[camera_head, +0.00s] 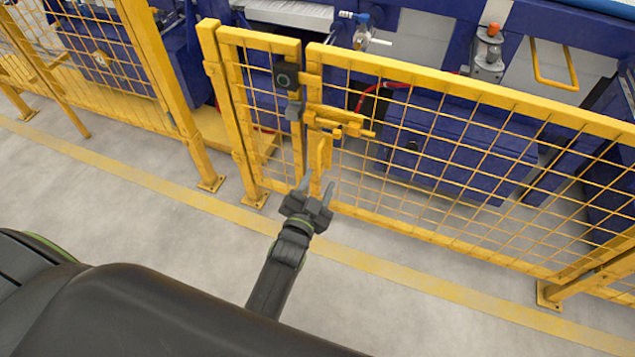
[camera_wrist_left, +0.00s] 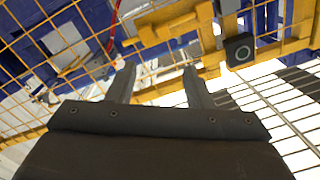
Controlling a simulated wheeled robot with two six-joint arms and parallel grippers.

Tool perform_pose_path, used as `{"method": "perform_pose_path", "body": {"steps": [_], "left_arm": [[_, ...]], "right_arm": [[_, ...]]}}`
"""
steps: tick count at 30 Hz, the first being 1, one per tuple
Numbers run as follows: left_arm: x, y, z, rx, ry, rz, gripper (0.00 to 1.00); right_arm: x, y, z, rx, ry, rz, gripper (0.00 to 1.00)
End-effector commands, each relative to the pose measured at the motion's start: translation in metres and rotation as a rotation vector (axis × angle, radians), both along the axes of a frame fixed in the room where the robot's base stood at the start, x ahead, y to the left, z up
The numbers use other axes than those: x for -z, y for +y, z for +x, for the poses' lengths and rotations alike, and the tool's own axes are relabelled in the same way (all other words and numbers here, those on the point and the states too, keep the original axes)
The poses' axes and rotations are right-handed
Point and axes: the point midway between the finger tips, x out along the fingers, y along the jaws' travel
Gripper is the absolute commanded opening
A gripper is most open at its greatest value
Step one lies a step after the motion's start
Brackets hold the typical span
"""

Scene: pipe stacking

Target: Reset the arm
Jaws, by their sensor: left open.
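My left gripper (camera_head: 318,187) is in the head view, in front of the yellow fence gate, below its latch. Its two fingers are apart with nothing between them. In the left wrist view the open fingers (camera_wrist_left: 160,85) point up toward the yellow latch (camera_wrist_left: 170,25). The latch (camera_head: 338,121) with its hanging handle (camera_head: 323,157) is on the gate, just beyond the fingertips; whether they touch the handle I cannot tell. My right gripper is not in either view.
A yellow mesh gate (camera_head: 470,88) and fence (camera_head: 85,45) stand along the floor line (camera_head: 400,265). A black button box (camera_head: 286,76) sits beside the latch. Blue machinery (camera_head: 450,145) is behind the mesh. The grey floor (camera_head: 130,210) in front is clear.

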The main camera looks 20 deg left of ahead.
Motion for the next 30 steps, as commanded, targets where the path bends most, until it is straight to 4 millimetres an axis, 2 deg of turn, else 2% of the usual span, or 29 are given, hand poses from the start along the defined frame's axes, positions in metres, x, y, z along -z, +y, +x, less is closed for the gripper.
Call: {"method": "perform_pose_path", "body": {"steps": [13, 17, 20, 23, 24, 26, 27, 29, 30], "left_arm": [[0.001, 0.000, 0.000, 0.000, 0.001, -0.001, 0.47], [0.018, 0.002, -0.006, 0.001, 0.061, -0.016, 0.47], [0.059, 0.009, -0.025, -0.002, 0.196, -0.053, 0.47], [0.116, 0.022, -0.062, -0.021, 0.391, -0.106, 0.47], [0.140, 0.029, -0.082, -0.036, 0.475, -0.128, 0.47], [0.172, 0.039, -0.114, -0.061, 0.596, -0.161, 0.47], [0.191, 0.047, -0.137, -0.082, 0.674, -0.182, 0.47], [0.217, 0.059, -0.174, -0.118, 0.789, -0.209, 0.47], [0.231, 0.067, -0.200, -0.144, 0.861, -0.228, 0.47]], "right_arm": [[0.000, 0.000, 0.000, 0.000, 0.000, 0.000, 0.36], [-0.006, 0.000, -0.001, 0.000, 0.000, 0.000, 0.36], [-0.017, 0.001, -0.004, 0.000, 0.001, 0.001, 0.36], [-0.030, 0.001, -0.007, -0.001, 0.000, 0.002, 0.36], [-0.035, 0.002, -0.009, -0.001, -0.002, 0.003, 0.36], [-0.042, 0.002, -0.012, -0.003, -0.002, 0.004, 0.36], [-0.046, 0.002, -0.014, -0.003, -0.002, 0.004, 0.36], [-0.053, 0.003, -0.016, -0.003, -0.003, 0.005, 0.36], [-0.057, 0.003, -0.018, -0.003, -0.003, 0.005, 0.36]]}}
